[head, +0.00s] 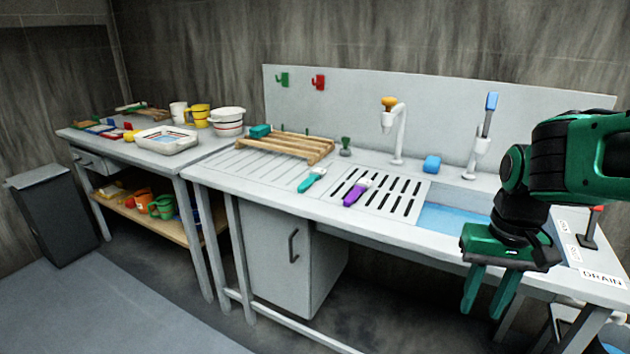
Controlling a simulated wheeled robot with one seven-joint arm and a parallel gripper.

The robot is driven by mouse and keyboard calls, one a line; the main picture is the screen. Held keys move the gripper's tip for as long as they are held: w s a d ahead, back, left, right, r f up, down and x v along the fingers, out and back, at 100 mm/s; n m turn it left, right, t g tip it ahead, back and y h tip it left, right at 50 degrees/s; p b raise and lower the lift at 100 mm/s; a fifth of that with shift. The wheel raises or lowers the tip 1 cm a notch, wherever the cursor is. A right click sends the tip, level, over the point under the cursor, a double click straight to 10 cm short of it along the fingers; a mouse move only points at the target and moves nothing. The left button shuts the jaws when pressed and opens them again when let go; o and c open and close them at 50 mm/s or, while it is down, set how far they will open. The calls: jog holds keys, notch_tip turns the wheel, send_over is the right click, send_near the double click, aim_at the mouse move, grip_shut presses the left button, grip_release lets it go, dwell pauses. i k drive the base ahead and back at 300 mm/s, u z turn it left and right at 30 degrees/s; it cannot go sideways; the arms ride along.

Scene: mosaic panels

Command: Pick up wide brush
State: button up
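A brush with a purple handle (356,192) and a pale head lies on the slotted drain plate of the sink counter. A teal-handled brush (312,179) with a pale tip lies to its left on the ribbed drainboard. I cannot tell for sure which of them is the wide brush. My gripper (486,296) hangs in front of the sink at the right, fingers pointing down, apart and empty. It is to the right of both brushes and touches neither.
The sink basin (445,220), white tap (398,135) and blue sponge (432,163) lie right of the brushes. A wooden rack (285,147) stands behind the teal brush. A blue-handled tool (490,112) stands in a white holder. A side table (205,160) holds a tray and cups.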

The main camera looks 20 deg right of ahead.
aim_at(364, 185)
jog(key=z, duration=0.1)
jog(key=i, duration=1.05)
jog(key=z, duration=0.25)
